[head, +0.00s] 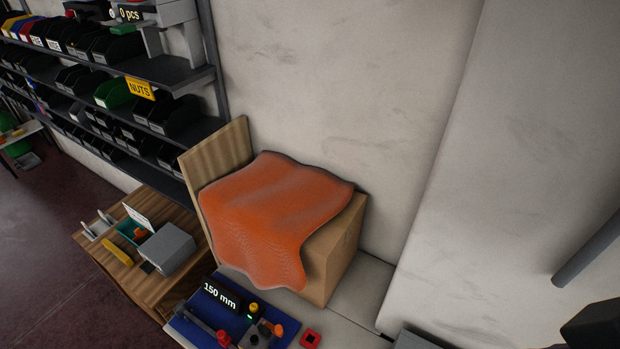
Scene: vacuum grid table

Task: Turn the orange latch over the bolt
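A blue board (185,326) lies at the bottom edge of the head view, partly cut off. A small orange piece (277,329), which may be the latch, stands at its right side, next to a dark block (257,338). I cannot make out the bolt or whether the orange piece lies over it. A black label reading "150 mm" (220,295) stands at the board's back. Neither of my grippers can be made out in the head view.
An orange cloth (275,205) drapes over a cardboard box (343,250) behind the board. A wooden bench (92,247) with a grey box (167,249) stands left. A red square piece (310,339) lies right of the board. Shelves of bins (165,71) stand back left.

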